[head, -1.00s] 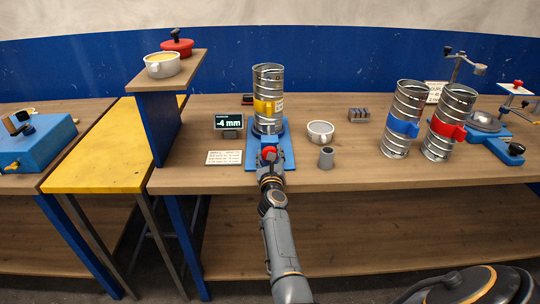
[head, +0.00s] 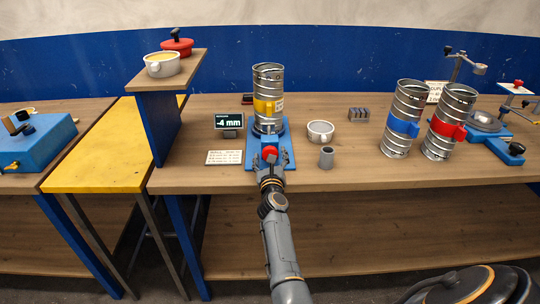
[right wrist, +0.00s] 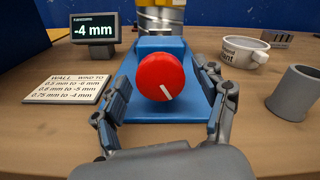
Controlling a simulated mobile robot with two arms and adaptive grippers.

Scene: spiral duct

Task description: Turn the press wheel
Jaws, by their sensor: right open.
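The press wheel (right wrist: 161,77) is a red round knob with a white mark pointing to its lower right, on the front of the blue press (right wrist: 195,107). It also shows small in the head view (head: 269,153). My right gripper (right wrist: 163,95) is open, with one finger on each side of the wheel and gaps between fingers and wheel. A spiral duct with a yellow band (head: 267,90) stands upright on the press. The display (right wrist: 95,31) reads -4 mm. A card (right wrist: 68,88) lists wall thicknesses with wind-to values: 0.5 mm to -6, 0.6 mm to -5, 0.75 mm to -4.
A white mug (right wrist: 243,51) and a grey cylinder (right wrist: 294,93) stand right of the press. Ducts with a blue band (head: 404,120) and a red band (head: 449,122) stand farther right. A raised shelf (head: 172,73) with pots is at left.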

